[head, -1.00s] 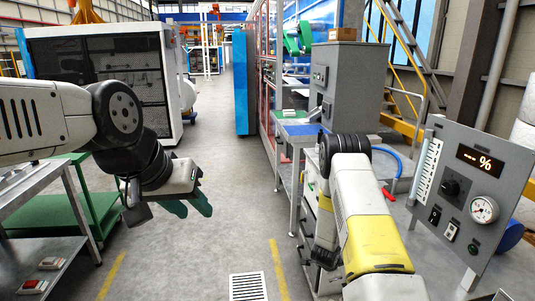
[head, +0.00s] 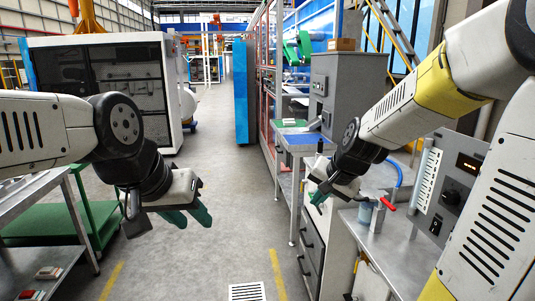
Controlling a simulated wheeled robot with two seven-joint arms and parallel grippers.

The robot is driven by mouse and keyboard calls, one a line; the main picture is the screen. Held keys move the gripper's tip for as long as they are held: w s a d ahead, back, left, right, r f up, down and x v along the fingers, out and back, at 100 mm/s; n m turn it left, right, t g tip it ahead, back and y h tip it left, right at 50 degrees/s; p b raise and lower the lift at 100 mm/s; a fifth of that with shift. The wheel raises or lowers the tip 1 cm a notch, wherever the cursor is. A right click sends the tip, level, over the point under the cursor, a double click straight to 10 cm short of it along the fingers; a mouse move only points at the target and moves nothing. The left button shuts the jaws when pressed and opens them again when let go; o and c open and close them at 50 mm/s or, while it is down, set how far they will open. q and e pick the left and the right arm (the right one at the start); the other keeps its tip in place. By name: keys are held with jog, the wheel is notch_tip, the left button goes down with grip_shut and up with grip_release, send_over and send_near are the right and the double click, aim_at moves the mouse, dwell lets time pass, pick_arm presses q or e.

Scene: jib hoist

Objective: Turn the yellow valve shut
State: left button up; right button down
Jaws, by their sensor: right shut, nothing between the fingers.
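I cannot make out a yellow valve for certain in the head view. A red lever handle (head: 388,205) sits on a small fitting at the near end of a blue hose (head: 398,172), on the metal bench at the right. My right gripper (head: 318,196) is shut and empty, left of that fitting and apart from it, above the drawer cabinet's left side. My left gripper (head: 188,217) hangs over the open floor at the left, its green fingertips apart with nothing between them.
A grey control panel (head: 452,190) stands at the right, partly hidden by my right arm. A grey table (head: 35,195) and green cart (head: 95,215) are at the left. The middle floor is clear.

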jog(key=s+r+n, duration=0.3)
jog(key=s, duration=0.6)
jog(key=s+r+n, duration=0.2)
jog(key=s+r, duration=0.1)
jog(key=s, duration=0.6)
jog(key=shift+s+d+r+n, duration=0.3)
jog(key=shift+d+r+n, duration=0.1)
jog(key=shift+d, duration=0.05)
jog(key=shift+d, duration=0.1)
